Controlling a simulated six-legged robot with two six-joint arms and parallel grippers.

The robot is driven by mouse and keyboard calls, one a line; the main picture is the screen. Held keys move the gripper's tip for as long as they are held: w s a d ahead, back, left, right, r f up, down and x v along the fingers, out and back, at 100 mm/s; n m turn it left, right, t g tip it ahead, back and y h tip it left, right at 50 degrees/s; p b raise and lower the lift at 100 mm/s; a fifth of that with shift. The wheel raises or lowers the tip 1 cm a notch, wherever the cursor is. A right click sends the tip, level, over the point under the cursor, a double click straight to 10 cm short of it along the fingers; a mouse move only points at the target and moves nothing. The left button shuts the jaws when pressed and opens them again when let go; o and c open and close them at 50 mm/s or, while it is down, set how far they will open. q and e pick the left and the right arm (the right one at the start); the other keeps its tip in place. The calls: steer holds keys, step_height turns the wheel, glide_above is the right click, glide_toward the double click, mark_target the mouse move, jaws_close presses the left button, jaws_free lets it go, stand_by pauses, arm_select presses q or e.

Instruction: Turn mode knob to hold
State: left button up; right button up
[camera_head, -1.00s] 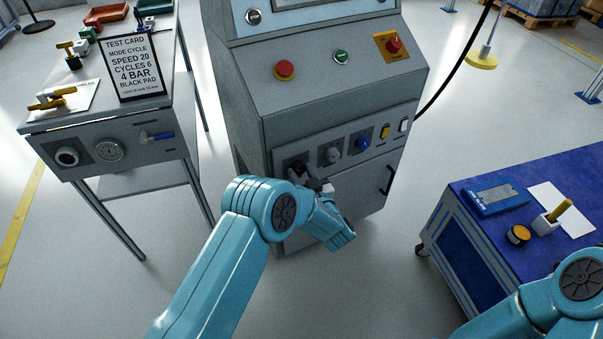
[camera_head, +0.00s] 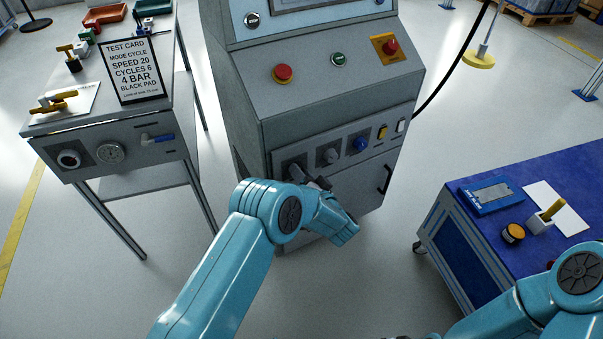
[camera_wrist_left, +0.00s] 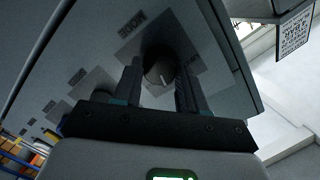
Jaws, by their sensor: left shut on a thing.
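The mode knob (camera_wrist_left: 158,72) is dark and round with a pale pointer line, on the grey machine front below a MODE label (camera_wrist_left: 132,24). My left gripper (camera_wrist_left: 157,86) has one finger on each side of the knob and is shut on it. In the head view the left gripper (camera_head: 312,183) is at the leftmost control of the lower panel (camera_head: 345,148), and my wrist partly hides it. The knob's position labels are too small and dark to read. My right gripper is out of view; only my right arm shows at lower right.
A red button (camera_head: 282,74) sits above. A side table (camera_head: 60,125) with a test card (camera_head: 131,70) stands left, a blue-topped cart (camera_head: 470,250) right.

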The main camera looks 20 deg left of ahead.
arm_select(q)
steer(key=shift+f+m, duration=0.15)
steer(key=shift+m, duration=0.35)
steer(key=o, duration=1.1)
steer(key=shift+c, duration=0.2)
steer(key=shift+d, duration=0.1)
steer(key=p+v, duration=0.2)
steer(key=v, duration=1.4)
steer(key=shift+d, duration=0.15)
